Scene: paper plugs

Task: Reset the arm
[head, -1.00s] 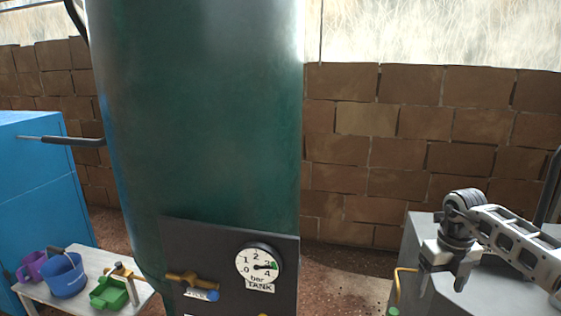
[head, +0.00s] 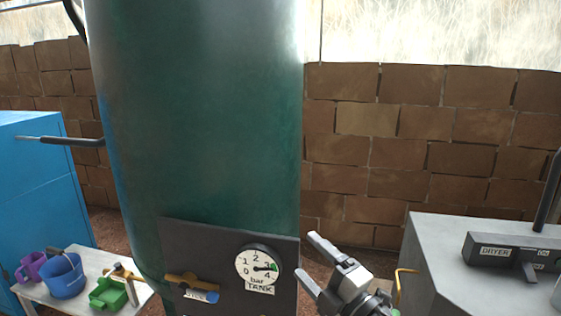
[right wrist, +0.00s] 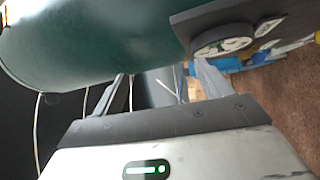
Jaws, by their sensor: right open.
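My right gripper (head: 312,260) is in the lower middle of the head view, just right of the dark panel (head: 225,255) on the green tank (head: 200,120). Its two fingers are spread apart with nothing between them. In the right wrist view the open fingers (right wrist: 160,88) point toward the tank (right wrist: 90,40), and the gauge (right wrist: 222,42) shows close to the right finger. I cannot tell whether anything touches. My left gripper is not in view.
The tank gauge (head: 259,265) and a brass valve with a blue end (head: 192,283) sit on the panel. A white table (head: 92,262) with a blue bucket (head: 64,277), a purple cup and a green tray stands left. A grey dryer cabinet (head: 440,260) stands right.

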